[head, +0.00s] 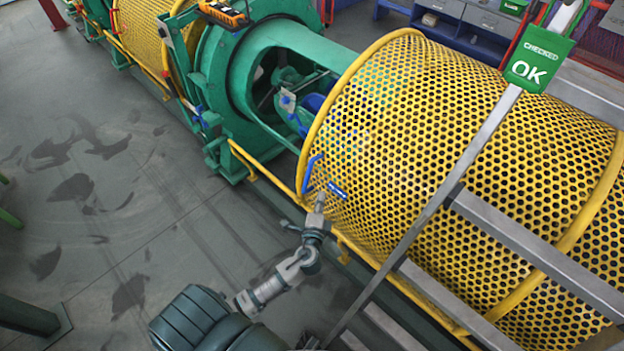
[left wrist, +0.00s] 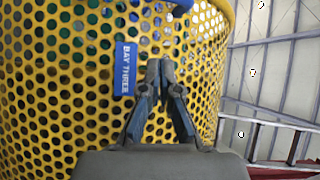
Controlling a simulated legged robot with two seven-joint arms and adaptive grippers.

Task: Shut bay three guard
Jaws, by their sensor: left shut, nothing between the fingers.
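The bay three guard (head: 430,150) is a yellow perforated cylinder in the head view. Between its left rim and the green ring housing (head: 215,75), a stretch of green inner frame (head: 300,40) lies uncovered. A blue handle (head: 311,172) sits at the guard's lower left edge, beside a blue tag (head: 337,190). The left wrist view shows the tag (left wrist: 124,68) reading "BAY THREE" on the yellow mesh (left wrist: 60,110). My left gripper (head: 320,197) is shut and empty, just below the handle and tag; it also shows in the wrist view (left wrist: 160,68). Contact with the mesh cannot be told. My right gripper is out of view.
Grey metal rails (head: 440,195) cross in front of the guard at right, with a green "CHECKED OK" tag (head: 538,62) hanging above. A yellow rail (head: 245,160) runs low along the machine. Another yellow guard (head: 145,25) stands at upper left. The grey floor at left is mostly clear.

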